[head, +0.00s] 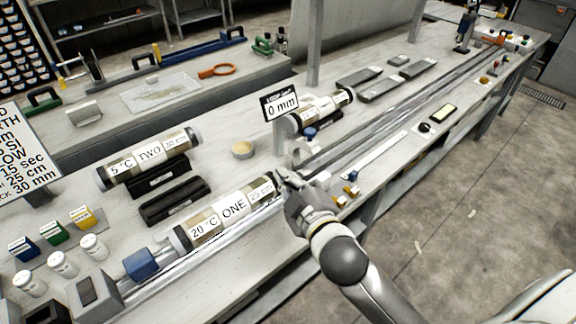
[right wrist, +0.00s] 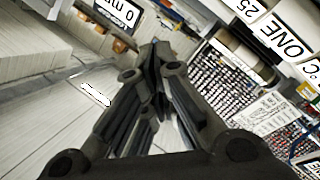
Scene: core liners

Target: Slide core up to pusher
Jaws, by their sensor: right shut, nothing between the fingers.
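The core liner labelled ONE, 20 °C, 25 cm (head: 233,207) lies along the metal rail (head: 190,262) on the bench. Its label also shows at the upper right in the right wrist view (right wrist: 285,45). A blue block (head: 141,264) sits on the rail beyond the core's left end, with a gap between them. I cannot tell which part is the pusher. My right gripper (head: 283,177) is at the core's right end; its fingers are shut and empty in the right wrist view (right wrist: 156,52). I cannot tell whether they touch the core. My left gripper is out of view.
Core TWO (head: 149,160) rests on a dark cradle behind, with an empty black cradle (head: 175,201) before it. A 0 mm sign (head: 281,104) stands near another core (head: 322,109). White-capped jars (head: 62,264) stand at left. The rail continues clear toward the upper right.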

